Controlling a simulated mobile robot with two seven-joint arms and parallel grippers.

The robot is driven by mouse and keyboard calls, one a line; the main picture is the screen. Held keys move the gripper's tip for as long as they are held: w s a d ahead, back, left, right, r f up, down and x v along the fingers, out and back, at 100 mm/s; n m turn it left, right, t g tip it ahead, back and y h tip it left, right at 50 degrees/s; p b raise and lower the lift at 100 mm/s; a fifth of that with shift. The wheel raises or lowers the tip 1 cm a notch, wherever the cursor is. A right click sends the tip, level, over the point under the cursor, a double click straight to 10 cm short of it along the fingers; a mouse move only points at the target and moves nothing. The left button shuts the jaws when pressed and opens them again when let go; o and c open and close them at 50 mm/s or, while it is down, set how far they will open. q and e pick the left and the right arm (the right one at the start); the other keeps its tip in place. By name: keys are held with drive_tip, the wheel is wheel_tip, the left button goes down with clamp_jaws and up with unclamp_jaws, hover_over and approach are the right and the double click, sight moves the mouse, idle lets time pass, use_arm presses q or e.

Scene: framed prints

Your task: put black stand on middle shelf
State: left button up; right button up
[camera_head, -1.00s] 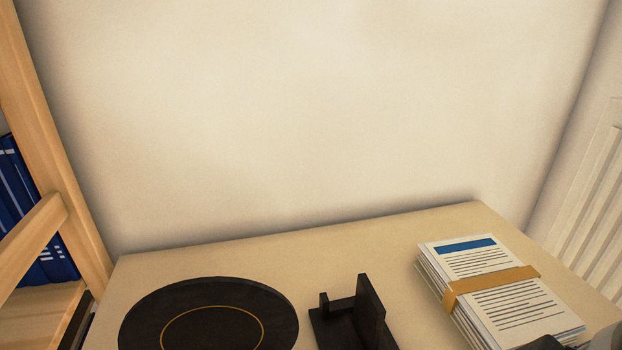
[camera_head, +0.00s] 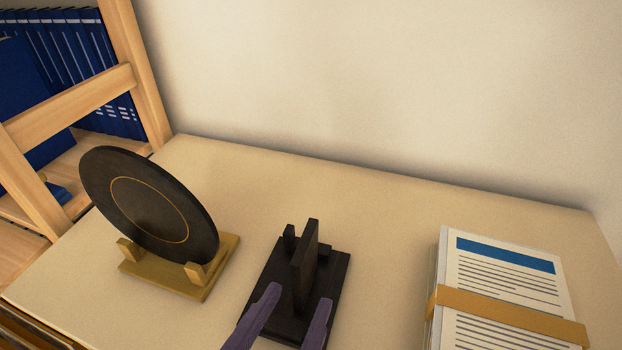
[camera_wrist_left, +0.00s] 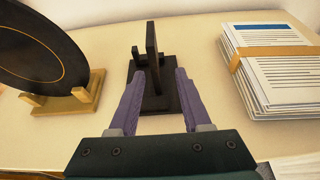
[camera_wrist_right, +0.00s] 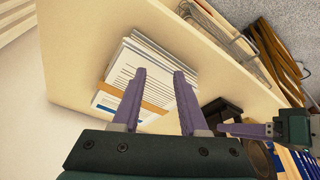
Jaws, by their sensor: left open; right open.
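The black stand (camera_head: 309,268) sits on the cream table top, between a plate on a gold stand and a paper stack. It has a flat base and a tall upright back. My left gripper (camera_head: 293,308) is open at the near side of the black stand, one finger on either side of it. In the left wrist view the black stand (camera_wrist_left: 153,70) shows ahead of and between the open fingers (camera_wrist_left: 155,84). My right gripper (camera_wrist_right: 159,82) is open and empty in front of the paper stack. A wooden shelf unit (camera_head: 86,97) stands at the left; its middle shelf is only partly visible.
A black plate (camera_head: 148,203) with a gold ring leans on a gold stand (camera_head: 180,272), left of the black stand. A banded paper stack (camera_head: 505,290) lies at the right. Blue binders (camera_head: 77,45) fill part of the shelf unit. Bare table top lies behind the black stand.

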sight(306, 273)
use_arm(q)
drive_tip(key=shift+x, duration=1)
use_arm(e)
drive_tip(key=shift+a+f, duration=0.1)
drive_tip(key=shift+f, duration=0.15)
use_arm(q)
drive_tip(key=x, duration=0.1)
drive_tip(key=b+x, duration=0.1)
drive_tip(key=x, duration=0.2)
drive_tip(key=shift+w+a+f+b, duration=0.3)
drive_tip(key=shift+f+b, duration=0.05)
drive_tip(key=shift+f, duration=0.05)
use_arm(e)
drive_tip(key=shift+f, duration=0.75)
use_arm(q)
drive_tip(key=shift+w+d, duration=0.1)
drive_tip(key=shift+w, duration=0.1)
drive_tip(key=shift+c, duration=0.2)
clamp_jaws()
